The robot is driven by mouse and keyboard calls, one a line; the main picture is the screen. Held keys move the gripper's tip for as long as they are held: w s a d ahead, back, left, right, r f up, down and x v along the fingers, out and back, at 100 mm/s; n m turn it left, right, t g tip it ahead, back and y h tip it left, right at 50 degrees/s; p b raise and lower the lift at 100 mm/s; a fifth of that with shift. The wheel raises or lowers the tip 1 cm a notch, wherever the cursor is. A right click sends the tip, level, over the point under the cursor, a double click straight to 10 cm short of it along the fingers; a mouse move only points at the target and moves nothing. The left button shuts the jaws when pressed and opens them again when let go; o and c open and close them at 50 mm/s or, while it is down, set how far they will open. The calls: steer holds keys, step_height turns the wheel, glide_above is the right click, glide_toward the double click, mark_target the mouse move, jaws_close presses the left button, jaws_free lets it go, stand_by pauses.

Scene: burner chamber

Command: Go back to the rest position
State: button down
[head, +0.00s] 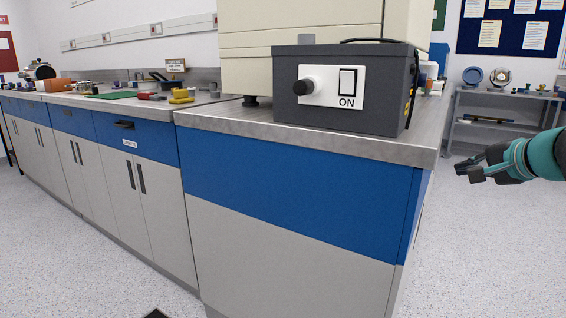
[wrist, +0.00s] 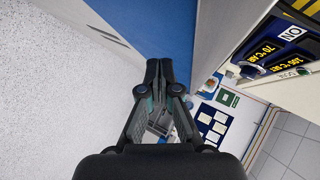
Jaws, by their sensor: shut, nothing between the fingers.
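My gripper (head: 470,172) is at the right edge of the head view, beside the bench corner and apart from it. Its teal wrist shows behind the dark fingers. In the wrist view my gripper (wrist: 159,68) is shut, with its fingertips together and nothing between them. The dark grey control box (head: 345,88) with a black knob and a switch marked ON stands on the near bench corner.
The steel-topped bench (head: 300,135) with blue and grey fronts fills the middle. A cream chamber (head: 290,22) stands behind the box. A grey shelf unit (head: 500,128) stands at the back right. Speckled floor (head: 490,260) is clear at the right.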

steer(key=s+a+f+n+g+h+p, duration=0.25)
steer(key=s+a+f+n+g, duration=0.5)
steer(key=s+a+f, duration=0.75)
steer(key=s+a+f+n+p, duration=0.2)
steer(key=s+a+n, duration=0.4)
steer(key=s+a, duration=0.2)
steer(key=shift+t+y+p, duration=0.35)
steer(key=shift+p, duration=0.05)
